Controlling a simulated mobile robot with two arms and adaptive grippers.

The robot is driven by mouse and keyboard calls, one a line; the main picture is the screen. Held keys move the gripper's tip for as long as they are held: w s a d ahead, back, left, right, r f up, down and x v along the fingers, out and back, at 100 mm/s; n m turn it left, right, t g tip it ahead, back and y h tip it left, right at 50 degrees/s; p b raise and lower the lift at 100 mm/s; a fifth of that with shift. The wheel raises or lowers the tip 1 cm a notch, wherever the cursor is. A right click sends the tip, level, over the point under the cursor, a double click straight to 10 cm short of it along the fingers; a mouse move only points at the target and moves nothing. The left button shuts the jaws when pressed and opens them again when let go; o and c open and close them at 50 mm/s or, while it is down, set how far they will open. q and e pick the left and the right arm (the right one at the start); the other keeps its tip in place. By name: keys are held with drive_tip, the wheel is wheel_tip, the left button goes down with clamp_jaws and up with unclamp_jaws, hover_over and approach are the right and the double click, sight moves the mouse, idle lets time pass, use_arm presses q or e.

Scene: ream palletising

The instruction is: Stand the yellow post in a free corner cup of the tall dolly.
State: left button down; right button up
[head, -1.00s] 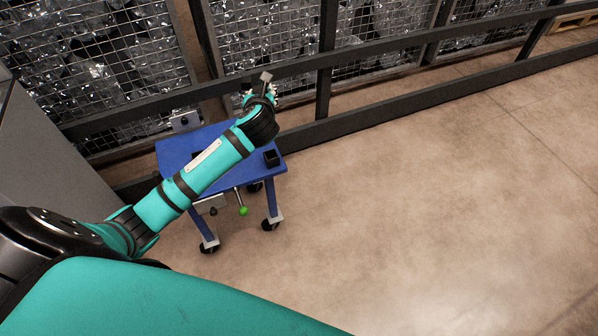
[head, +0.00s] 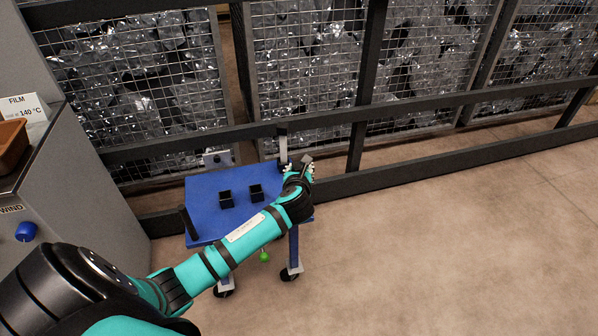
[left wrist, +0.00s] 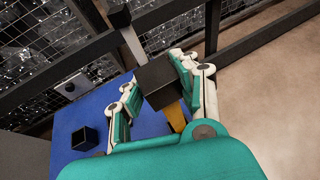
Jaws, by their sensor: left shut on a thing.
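The tall dolly (head: 205,186) is a blue deck on wheeled legs. My left gripper (head: 300,170) is over its right side, shut on the yellow post. In the left wrist view the post's dark square top end sits between the fingers (left wrist: 158,84), with a strip of the yellow post (left wrist: 175,117) below. The post's lower end is hidden, so I cannot tell whether it touches the deck or a cup. A grey post (head: 283,144) with a dark cap stands at the back right corner.
A black bar (head: 188,223) is at the deck's left front corner. A dark rail fence (head: 420,105) and mesh cages of film (head: 310,70) stand behind. A grey cabinet (head: 75,190) is at the left. The floor (head: 450,250) at the right is clear.

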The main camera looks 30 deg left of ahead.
idle(0.3)
use_arm(q)
drive_tip(key=c, duration=1)
unclamp_jaws()
drive_tip(key=shift+f, duration=0.1)
